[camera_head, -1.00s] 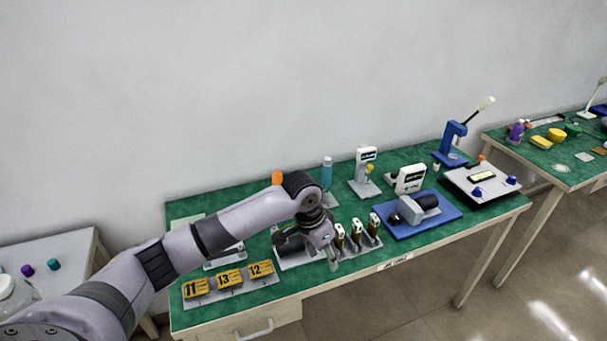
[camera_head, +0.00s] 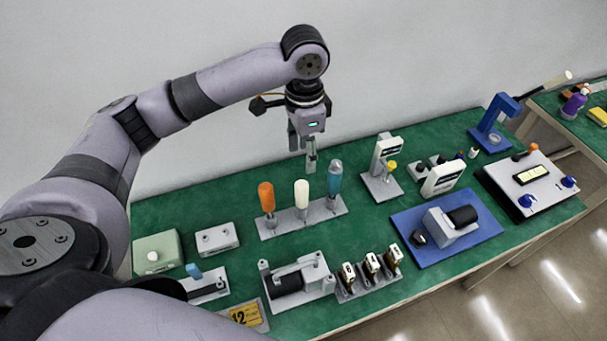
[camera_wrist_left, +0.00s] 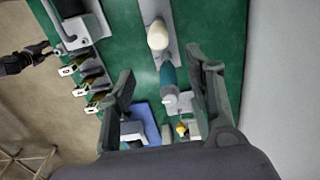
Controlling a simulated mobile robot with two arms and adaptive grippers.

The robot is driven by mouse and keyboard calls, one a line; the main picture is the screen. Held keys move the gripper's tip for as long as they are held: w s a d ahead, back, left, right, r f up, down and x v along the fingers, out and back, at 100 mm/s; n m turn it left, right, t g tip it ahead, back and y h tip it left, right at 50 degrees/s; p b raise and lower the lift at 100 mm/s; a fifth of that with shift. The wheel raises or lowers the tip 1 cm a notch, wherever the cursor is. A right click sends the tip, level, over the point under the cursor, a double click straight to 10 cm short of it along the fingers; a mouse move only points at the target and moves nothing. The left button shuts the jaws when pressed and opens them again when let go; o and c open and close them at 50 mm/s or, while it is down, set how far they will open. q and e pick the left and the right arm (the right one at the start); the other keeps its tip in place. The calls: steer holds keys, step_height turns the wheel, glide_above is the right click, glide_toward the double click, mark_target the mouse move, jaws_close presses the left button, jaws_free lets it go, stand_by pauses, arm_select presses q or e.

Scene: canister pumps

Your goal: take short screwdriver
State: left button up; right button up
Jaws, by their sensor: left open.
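A rack (camera_head: 345,210) holds three upright screwdrivers at the back of the green table. I cannot tell for sure which is the short one. My left gripper (camera_head: 303,152) is open and empty, pointing down above and behind the rack, near the white and teal handles but apart from them. In the left wrist view the teal handle (camera_wrist_left: 168,74) shows between the open fingers, with the white handle (camera_wrist_left: 157,36) beyond. A dark jaw-like part (camera_wrist_left: 38,53), likely my right gripper, shows over the floor at left.
A scale-like stand (camera_head: 381,184) is right of the rack. A blue tray (camera_head: 480,232) with a pump, a grey pump fixture (camera_head: 298,282) and several small upright parts (camera_head: 370,268) stand in front. The wall is close behind the table.

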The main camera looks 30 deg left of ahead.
arm_select(q)
glide_above(303, 183)
steer(key=f, duration=0.3)
steer(key=f+p, duration=0.1)
steer(key=shift+s+f, duration=0.25)
steer(key=shift+f, duration=0.1)
steer(key=f+p, duration=0.1)
steer(key=f, duration=0.5)
steer(key=shift+w+f, duration=0.1)
steer(key=shift+w, duration=0.1)
steer(key=shift+f, duration=0.5)
steer(key=shift+f+p, duration=0.3)
steer(key=shift+f, duration=0.05)
step_height(303, 183, down, 4)
steer(key=shift+s+a+r+p, duration=0.15)
steer(key=shift+r+p, duration=0.05)
steer(key=shift+p, duration=0.4)
steer(key=shift+f, duration=0.4)
arm_select(e)
steer(key=s+r, duration=0.1)
steer(key=r, duration=0.1)
steer(key=s+r, duration=0.1)
steer(key=s, duration=0.1)
steer(key=shift+d+r, duration=0.15)
steer(key=shift+r, duration=0.25)
arm_select(q)
steer(key=shift+c, duration=0.2)
